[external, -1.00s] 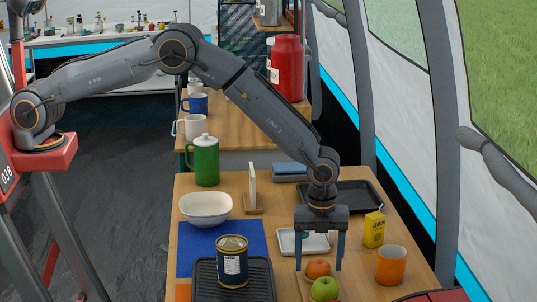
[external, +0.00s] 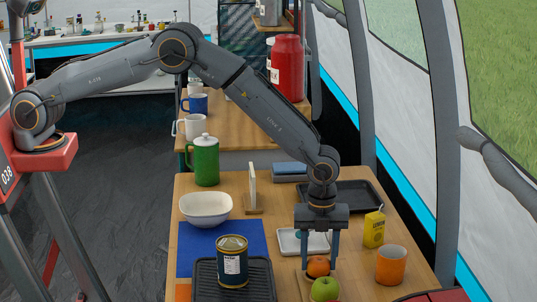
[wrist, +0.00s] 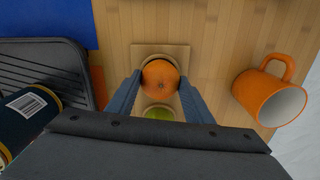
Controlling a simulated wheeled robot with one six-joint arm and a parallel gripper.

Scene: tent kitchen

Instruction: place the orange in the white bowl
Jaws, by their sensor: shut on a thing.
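The orange (external: 318,266) sits low at the table's right front, just behind a green apple (external: 325,289). My gripper (external: 320,266) points straight down over it and is shut on the orange, one finger on each side. The wrist view shows the orange (wrist: 160,84) between the two blue fingers, over a wooden board (wrist: 178,52). The white bowl (external: 205,209) is empty as far as I can see and stands at the table's left, behind a blue mat. The bowl is not in the wrist view.
A can (external: 232,262) stands on a dark ridged tray (external: 262,281) left of my gripper. An orange mug (external: 390,265) and a yellow carton (external: 374,229) stand to the right. An upright white panel (external: 252,188) and green pot (external: 206,160) stand near the bowl.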

